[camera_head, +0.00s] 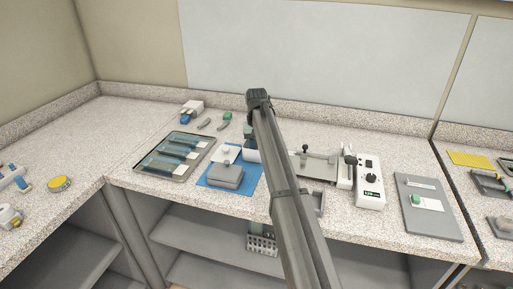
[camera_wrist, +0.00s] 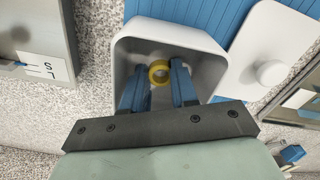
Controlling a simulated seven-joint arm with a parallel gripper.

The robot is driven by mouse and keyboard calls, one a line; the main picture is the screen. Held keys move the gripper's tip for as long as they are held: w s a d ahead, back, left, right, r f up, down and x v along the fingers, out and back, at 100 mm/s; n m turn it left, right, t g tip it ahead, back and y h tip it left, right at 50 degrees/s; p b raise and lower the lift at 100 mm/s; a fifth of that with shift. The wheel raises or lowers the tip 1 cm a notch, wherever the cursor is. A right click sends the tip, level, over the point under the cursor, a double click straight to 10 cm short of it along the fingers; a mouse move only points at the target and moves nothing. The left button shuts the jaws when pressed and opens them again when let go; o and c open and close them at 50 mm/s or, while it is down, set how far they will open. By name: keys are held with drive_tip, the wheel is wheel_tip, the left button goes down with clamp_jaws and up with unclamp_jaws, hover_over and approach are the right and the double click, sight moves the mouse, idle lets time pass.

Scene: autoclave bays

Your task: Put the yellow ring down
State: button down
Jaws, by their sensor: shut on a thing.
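The yellow ring (camera_wrist: 159,72) is small and sits between the blue fingertips of my gripper (camera_wrist: 158,80) in the wrist view. My gripper is shut on it. The fingers reach over the front rim into the opening of a white, open-topped box (camera_wrist: 122,50), and the ring appears within its walls. I cannot tell whether the ring touches the box floor. In the head view the white box (camera_head: 251,155) is partly hidden behind my arm, and the ring does not show there.
A grey labelled device (camera_wrist: 40,35) stands left.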

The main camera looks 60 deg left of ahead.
drive_tip(key=c, duration=1.1)
unclamp_jaws()
drive_tip(key=shift+c, duration=0.2)
drive_tip(key=shift+r, duration=0.1)
wheel_tip(320, 180, up, 12)
